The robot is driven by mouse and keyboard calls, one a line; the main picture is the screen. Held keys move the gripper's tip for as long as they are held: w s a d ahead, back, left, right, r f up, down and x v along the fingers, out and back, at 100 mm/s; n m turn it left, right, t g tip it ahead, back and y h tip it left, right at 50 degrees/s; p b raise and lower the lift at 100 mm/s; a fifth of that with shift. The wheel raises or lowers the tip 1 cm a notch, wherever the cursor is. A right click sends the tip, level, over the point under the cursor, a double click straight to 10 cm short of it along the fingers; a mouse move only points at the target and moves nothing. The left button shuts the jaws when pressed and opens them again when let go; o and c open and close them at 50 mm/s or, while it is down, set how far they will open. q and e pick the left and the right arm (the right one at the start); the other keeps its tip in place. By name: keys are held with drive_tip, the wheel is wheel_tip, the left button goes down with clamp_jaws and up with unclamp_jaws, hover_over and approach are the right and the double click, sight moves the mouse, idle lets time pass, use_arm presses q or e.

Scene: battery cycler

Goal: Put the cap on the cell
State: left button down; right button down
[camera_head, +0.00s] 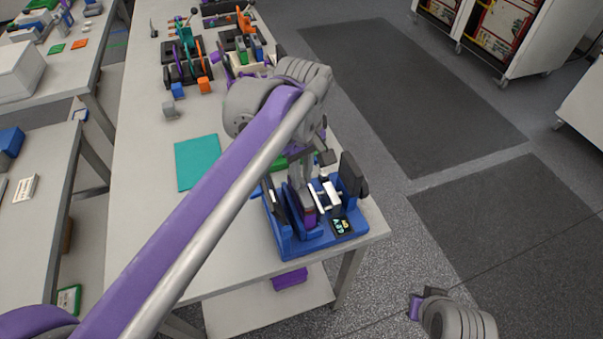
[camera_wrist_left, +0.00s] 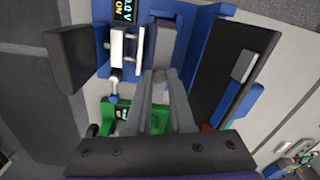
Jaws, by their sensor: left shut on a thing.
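The blue cycler (camera_head: 312,243) stands at the near right end of the table, with upright plates, a white clamp part (camera_head: 331,196) and a lit display (camera_head: 341,226). My left gripper (camera_head: 302,189) points down into it. In the left wrist view the fingertips (camera_wrist_left: 160,76) are close together on a narrow grey block with a purple end (camera_wrist_left: 166,38), between the blue walls. I cannot tell cap from cell here; the fingers hide the contact. The display (camera_wrist_left: 124,10) also shows there.
A green unit (camera_wrist_left: 118,112) stands close beside the blue cycler. A teal mat (camera_head: 197,162) lies left of it. Black fixtures (camera_head: 184,72) with coloured parts and small blocks are farther back. The table's right edge runs close to the cycler.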

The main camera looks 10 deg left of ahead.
use_arm(q)
drive_tip(key=shift+f, duration=0.4)
use_arm(e)
drive_tip(key=shift+f, duration=0.2)
idle(0.3)
use_arm(q)
drive_tip(key=shift+c, duration=1.1)
unclamp_jaws()
drive_tip(key=shift+r, duration=0.1)
use_arm(e)
drive_tip(key=shift+r, duration=0.1)
use_arm(q)
drive_tip(key=shift+r+p, duration=2.1)
drive_tip(key=shift+r, duration=1.35)
use_arm(e)
wheel_tip(320, 180, up, 6)
drive_tip(key=w, duration=0.2)
drive_tip(key=shift+t, duration=0.3)
use_arm(q)
clamp_jaws()
